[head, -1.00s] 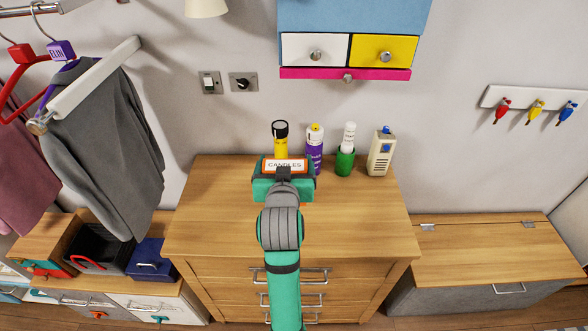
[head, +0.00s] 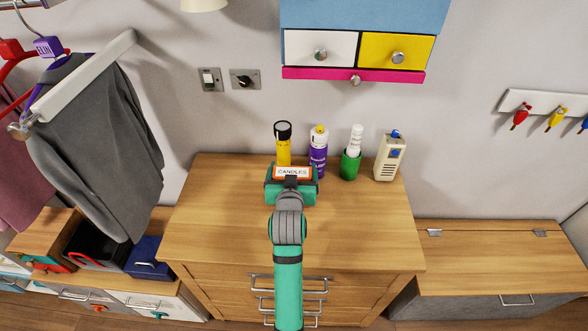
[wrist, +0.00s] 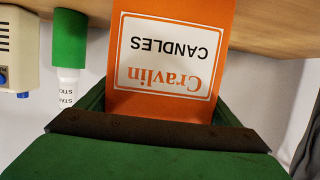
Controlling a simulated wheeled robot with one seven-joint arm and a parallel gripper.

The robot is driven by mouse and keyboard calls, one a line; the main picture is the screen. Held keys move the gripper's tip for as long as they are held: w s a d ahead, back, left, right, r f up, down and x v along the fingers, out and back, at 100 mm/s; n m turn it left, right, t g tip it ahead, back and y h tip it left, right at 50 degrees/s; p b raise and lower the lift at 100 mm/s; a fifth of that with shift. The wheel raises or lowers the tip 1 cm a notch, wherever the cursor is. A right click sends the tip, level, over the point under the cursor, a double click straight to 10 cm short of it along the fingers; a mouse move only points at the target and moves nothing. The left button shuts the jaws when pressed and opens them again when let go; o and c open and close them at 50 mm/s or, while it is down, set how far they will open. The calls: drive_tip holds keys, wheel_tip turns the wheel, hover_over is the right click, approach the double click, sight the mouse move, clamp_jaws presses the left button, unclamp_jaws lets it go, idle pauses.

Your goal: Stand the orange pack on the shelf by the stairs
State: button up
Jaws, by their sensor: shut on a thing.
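The orange pack (wrist: 170,55) has a white label reading "Cravlin CANDLES" and appears upside down in the wrist view. My gripper (wrist: 165,112) is shut on it, with green jaws on either side. In the head view the pack (head: 292,172) shows only its top part, held by my gripper (head: 291,185) over the back of the wooden chest top. I cannot tell whether its base touches the wood. No shelf by the stairs can be made out in these views.
A yellow torch (head: 283,150), a purple bottle (head: 318,155), a green cup with a white stick (head: 350,165) and a cream device (head: 389,160) stand along the chest's back. Wall drawers (head: 355,50) hang above. A low wooden-topped bench (head: 495,255) lies right.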

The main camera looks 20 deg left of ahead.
drive_tip(key=shift+s+d+f, duration=0.1)
drive_tip(key=shift+f, duration=0.15)
drive_tip(key=o, duration=1.2)
